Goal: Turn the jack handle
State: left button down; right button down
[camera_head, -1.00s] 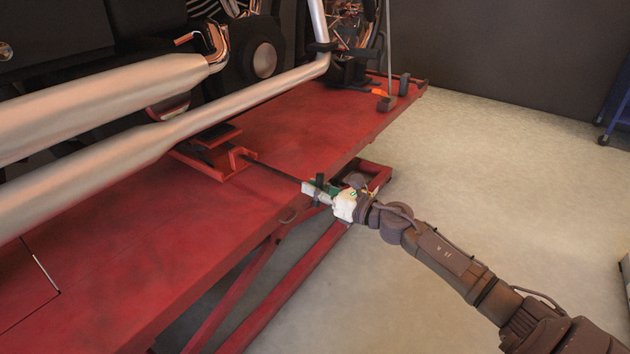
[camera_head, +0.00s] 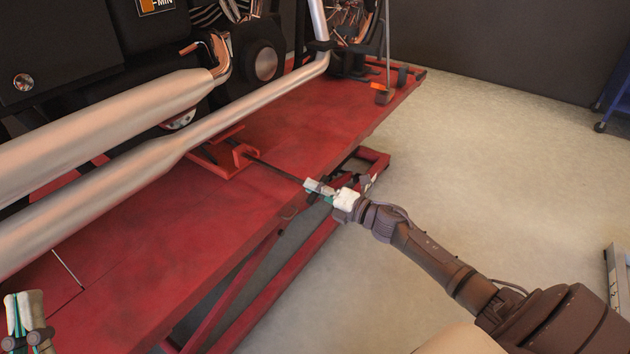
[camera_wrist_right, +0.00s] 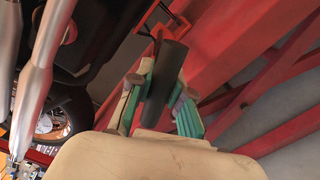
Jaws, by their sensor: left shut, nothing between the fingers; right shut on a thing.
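The jack handle (camera_head: 276,171) is a thin dark rod. It runs from the orange-red jack (camera_head: 222,163) on the lift platform out to the platform's right edge. My right gripper (camera_head: 315,187) is at the handle's outer end. In the right wrist view its green-and-cream fingers are shut around the dark, thick end of the handle (camera_wrist_right: 173,62), with the jack's red frame (camera_wrist_right: 158,20) beyond. My left gripper (camera_head: 24,300) shows at the lower left corner of the head view, fingers together and empty, away from the handle.
The red lift platform (camera_head: 150,235) fills the left and middle. Silver exhaust pipes (camera_head: 120,170) of a motorcycle hang above the jack. Red lift legs (camera_head: 285,280) stand below the platform's edge. The floor (camera_head: 480,170) at right is mostly clear.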

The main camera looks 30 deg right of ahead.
jog(key=m+p, duration=0.2)
jog(key=m, duration=0.1)
jog(key=shift+a, duration=0.1)
jog(key=m+p, duration=0.2)
jog(key=m, duration=0.1)
pick_arm(q)
notch_tip(320, 180, down, 19)
jog(key=a+g+y, duration=0.3)
jog(key=g+y, duration=0.1)
jog(key=g, duration=0.9)
jog(key=shift+s+n, duration=0.15)
jog(key=shift+n, duration=0.15)
pick_arm(e)
jog(key=shift+m, duration=0.4)
jog(key=c, duration=0.7)
grip_release()
pick_arm(q)
jog(key=shift+r, duration=0.1)
pick_arm(e)
jog(key=v, duration=1.2)
